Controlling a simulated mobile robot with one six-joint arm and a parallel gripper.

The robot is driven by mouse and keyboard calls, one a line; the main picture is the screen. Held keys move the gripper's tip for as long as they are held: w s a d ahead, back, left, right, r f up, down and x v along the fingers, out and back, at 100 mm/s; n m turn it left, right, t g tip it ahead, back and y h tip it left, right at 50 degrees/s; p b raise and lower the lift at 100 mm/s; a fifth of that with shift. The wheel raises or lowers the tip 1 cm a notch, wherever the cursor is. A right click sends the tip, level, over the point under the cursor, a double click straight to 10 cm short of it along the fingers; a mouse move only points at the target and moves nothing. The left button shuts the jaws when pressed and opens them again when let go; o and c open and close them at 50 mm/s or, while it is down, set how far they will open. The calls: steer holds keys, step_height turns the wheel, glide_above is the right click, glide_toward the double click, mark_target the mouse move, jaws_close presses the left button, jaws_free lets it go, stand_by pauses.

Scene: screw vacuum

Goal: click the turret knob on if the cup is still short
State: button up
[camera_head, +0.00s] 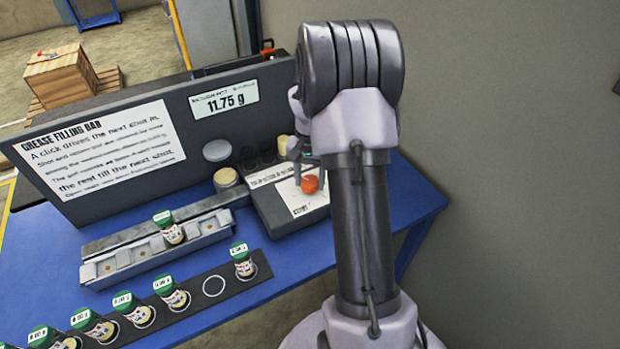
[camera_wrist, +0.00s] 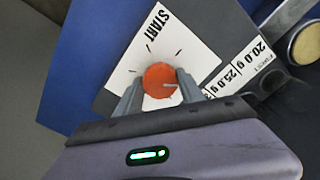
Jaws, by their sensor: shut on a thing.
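The orange turret knob (camera_wrist: 160,80) sits on a white dial card (camera_wrist: 190,50) with tick marks and the word START. A pale pointer line on the knob points right in the wrist view. My gripper (camera_wrist: 158,88) is shut on the knob, one finger on each side. In the head view the knob (camera_head: 310,184) shows below my gripper (camera_head: 305,165), partly hidden by my arm. The display (camera_head: 225,98) reads 11.75 g. A green-capped cup (camera_head: 168,228) stands in the metal rail (camera_head: 150,250) in front of the panel.
Several green-capped cups (camera_head: 130,308) stand on a dark strip (camera_head: 195,290) at the front, with one empty ringed place (camera_head: 214,286). A sign (camera_head: 100,148) headed GREASE FILLING BAB is on the upright panel. A card (camera_wrist: 240,62) lists 20.0 g and 25.0 g.

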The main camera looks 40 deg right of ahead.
mark_target(310, 181)
steer(key=shift+m, duration=0.6)
steer(key=o, duration=1.4)
steer(key=shift+c, duration=0.2)
step_height(310, 181, up, 17)
steer(key=p, duration=0.6)
steer(key=shift+r+p, duration=0.2)
steer(key=shift+p, duration=0.1)
